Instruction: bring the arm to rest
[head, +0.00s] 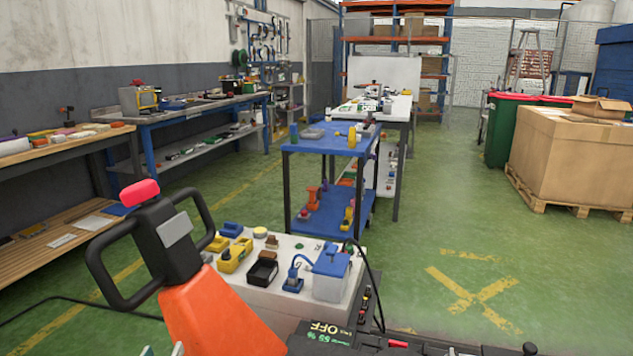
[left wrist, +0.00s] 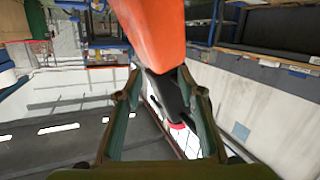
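My left gripper (head: 162,350) shows only as two pale fingertips at the bottom edge of the head view. In the left wrist view its two greenish fingers (left wrist: 160,100) stand wide apart with nothing held between them. An orange tiller arm (head: 205,310) with a black loop handle (head: 165,240) and a red top (head: 139,193) rises beside it. The tiller also shows beyond the fingers in the left wrist view (left wrist: 152,35); I cannot tell whether they touch it. My right gripper is in neither view.
A white-topped surface (head: 275,295) with several small tools stands behind the tiller. A blue cart (head: 330,137) is further back. Workbenches (head: 60,150) line the left wall. A large cardboard box (head: 575,160) on a pallet is at right. The green floor (head: 460,240) at right is clear.

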